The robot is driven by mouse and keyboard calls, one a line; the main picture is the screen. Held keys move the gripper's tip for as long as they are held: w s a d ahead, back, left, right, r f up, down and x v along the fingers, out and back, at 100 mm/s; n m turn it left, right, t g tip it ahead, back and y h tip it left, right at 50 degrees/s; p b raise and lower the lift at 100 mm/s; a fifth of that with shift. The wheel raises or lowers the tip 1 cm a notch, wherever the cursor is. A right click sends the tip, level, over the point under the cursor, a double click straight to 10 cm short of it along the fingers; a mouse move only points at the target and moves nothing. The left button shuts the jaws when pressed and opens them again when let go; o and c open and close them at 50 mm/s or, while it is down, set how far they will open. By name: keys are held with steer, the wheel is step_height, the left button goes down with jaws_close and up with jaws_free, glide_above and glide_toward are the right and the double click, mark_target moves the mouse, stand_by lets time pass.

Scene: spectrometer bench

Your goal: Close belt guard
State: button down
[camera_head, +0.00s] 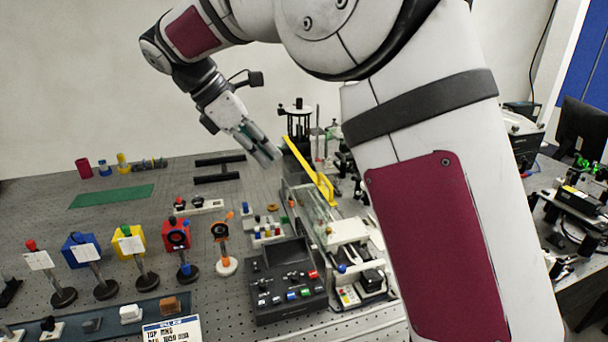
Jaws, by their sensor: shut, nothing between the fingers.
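A yellow piece (316,174), which looks like the belt guard, stands raised and slanted at the back of the bench, right of centre. It rises above a clear-walled box (308,212). Its lower right end is near the box's far side; its hinge and what lies under it cannot be made out. My gripper (272,157) is shut and empty. It points down and to the right, just left of the yellow piece's upper end. The picture does not show clearly whether they touch.
A black control box (286,281) with coloured knobs stands in front of the clear box. Optics on posts, such as a red mount (177,233), line the left. A dark post assembly (298,120) stands behind. A green mat (112,195) lies at the back left.

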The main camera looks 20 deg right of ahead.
steer(key=p, duration=0.2)
glide_toward(321, 192)
step_height(321, 192, down, 2)
steer(key=a, duration=0.2)
steer(key=shift+s+d+f+p, duration=0.15)
steer(key=shift+d+f, duration=0.25)
steer(key=shift+d, duration=0.7)
steer(key=shift+w+d+f+p, duration=0.15)
steer(key=shift+d+f, duration=0.25)
steer(key=shift+d, duration=0.65)
